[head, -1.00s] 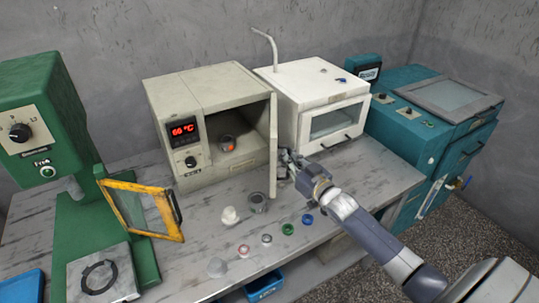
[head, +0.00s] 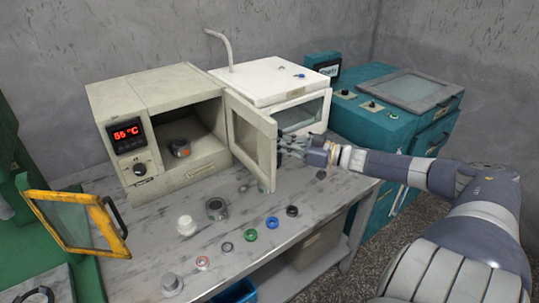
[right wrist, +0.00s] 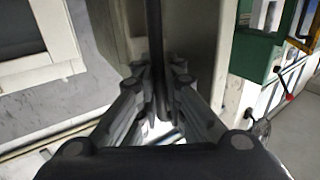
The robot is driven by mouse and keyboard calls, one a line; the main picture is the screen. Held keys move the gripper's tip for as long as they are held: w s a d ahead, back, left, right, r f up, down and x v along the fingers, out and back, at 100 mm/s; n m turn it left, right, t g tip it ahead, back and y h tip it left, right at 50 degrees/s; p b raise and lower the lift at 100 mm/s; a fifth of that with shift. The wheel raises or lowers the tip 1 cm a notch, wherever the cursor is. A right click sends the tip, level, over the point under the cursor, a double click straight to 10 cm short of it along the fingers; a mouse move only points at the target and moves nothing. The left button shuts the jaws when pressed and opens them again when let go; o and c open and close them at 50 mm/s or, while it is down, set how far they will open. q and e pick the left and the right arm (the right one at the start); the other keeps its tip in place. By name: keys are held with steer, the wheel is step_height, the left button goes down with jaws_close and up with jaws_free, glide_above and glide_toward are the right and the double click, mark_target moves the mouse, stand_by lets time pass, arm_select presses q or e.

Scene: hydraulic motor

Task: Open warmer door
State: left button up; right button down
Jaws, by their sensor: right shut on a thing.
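The warmer (head: 165,85) is a beige box with a red 55 °C display (head: 126,136) and a dark knob below it. Its door (head: 247,135) is hinged at the right of the opening and stands wide open, its inner face towards the head camera. My right gripper (head: 285,145) is at the door's outer side near the free edge. In the right wrist view, my right gripper (right wrist: 158,80) is shut on a dark upright bar, the door handle (right wrist: 155,35). My left gripper is not in view.
A metal part (head: 180,147) sits inside the warmer. A white oven (head: 275,82) stands behind the door, with a teal machine (head: 385,125) to its right. Several small parts, including a blue ring (head: 272,222), lie on the bench in front. A yellow-framed guard (head: 75,222) is at left.

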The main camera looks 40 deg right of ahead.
steer(key=shift+d+f+b, duration=0.35)
steer(key=shift+d+b, duration=0.1)
steer(key=shift+d, duration=0.05)
steer(key=c, duration=2)
jaws_free()
steer(key=shift+s, duration=0.1)
steer(key=shift+o, duration=0.2)
steer(key=v, duration=1.2)
steer(key=shift+d+r, duration=0.2)
steer(key=shift+d, duration=0.25)
steer(key=shift+s, duration=0.1)
